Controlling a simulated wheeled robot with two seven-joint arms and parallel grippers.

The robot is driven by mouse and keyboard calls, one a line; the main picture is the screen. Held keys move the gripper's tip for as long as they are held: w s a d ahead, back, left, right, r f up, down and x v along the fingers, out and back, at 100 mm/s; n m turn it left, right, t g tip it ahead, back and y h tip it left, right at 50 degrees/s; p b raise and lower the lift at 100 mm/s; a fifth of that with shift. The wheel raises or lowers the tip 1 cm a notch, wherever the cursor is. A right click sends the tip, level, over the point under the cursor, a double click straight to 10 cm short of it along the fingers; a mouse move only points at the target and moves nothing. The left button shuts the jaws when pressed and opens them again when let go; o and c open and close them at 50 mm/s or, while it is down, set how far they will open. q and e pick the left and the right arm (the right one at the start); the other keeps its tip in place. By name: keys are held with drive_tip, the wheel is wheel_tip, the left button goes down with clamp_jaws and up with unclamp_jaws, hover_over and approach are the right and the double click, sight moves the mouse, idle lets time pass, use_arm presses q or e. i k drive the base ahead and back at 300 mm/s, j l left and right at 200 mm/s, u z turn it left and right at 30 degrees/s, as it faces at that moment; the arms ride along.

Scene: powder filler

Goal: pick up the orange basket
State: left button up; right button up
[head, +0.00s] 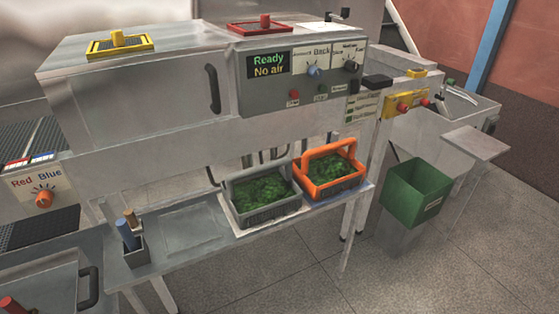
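The orange basket (313,187) stands upright at the right end of the metal shelf under the powder filler machine. Its arched handle rises over green contents, and its front wall is dark. A grey basket (237,205) with similar green contents stands close beside it on the left. Neither of my grippers shows in the head view.
The machine (150,110) overhangs the shelf behind the baskets. A small holder (135,257) with blue and brown handles stands at the shelf's left. A green bin (415,197) is at the right. The floor in front is clear.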

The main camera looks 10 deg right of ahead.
sight(324, 172)
drive_tip(key=i+l+u, duration=0.15)
drive_tip(key=l+u, duration=0.2)
drive_tip(key=l, duration=0.35)
drive_tip(key=l+u, duration=0.35)
drive_tip(key=l, duration=0.35)
drive_tip(key=l+u, duration=0.35)
drive_tip(key=l, duration=0.4)
